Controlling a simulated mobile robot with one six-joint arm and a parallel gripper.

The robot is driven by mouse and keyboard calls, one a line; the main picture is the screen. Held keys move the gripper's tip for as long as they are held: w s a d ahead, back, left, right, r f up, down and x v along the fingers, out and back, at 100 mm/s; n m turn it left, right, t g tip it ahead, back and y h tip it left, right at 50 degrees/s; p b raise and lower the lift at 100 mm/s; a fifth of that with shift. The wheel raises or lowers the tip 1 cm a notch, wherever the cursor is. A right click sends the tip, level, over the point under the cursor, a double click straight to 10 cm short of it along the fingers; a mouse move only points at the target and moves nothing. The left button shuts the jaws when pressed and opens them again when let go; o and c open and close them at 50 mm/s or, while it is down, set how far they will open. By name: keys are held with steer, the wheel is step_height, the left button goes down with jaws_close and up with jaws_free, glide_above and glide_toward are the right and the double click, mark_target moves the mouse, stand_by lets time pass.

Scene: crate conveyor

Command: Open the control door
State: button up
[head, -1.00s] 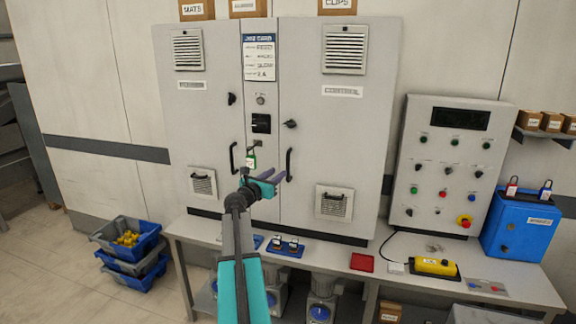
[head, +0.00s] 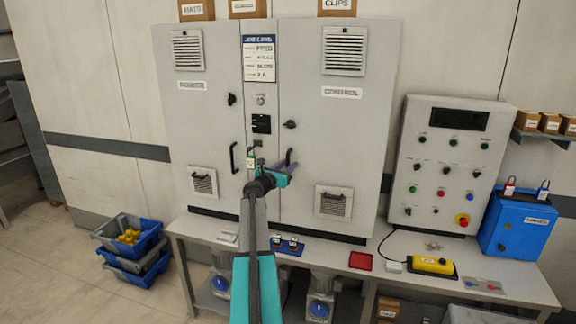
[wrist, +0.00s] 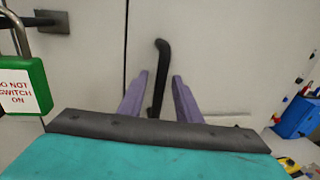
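The control door (head: 335,130) is the right door of the grey cabinet, labelled CONTROL, and it looks closed. Its black bar handle (head: 289,154) is near its left edge and partly hidden by my gripper in the head view. In the wrist view the handle (wrist: 160,75) stands upright between the two purple fingers of my gripper (wrist: 160,95). The fingers are apart, with a gap visible on each side of the handle. In the head view my gripper (head: 287,168) is at the handle's lower part.
A green padlock (wrist: 20,87) with a DO NOT SWITCH ON tag hangs close by on the left. The left cabinet door (head: 200,120) has its own handle (head: 233,157). A control panel (head: 450,165) and blue box (head: 518,225) stand to the right on the bench (head: 400,280).

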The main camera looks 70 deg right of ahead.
steer(key=shift+d, duration=0.2)
jaws_close()
steer(key=shift+a, duration=0.25)
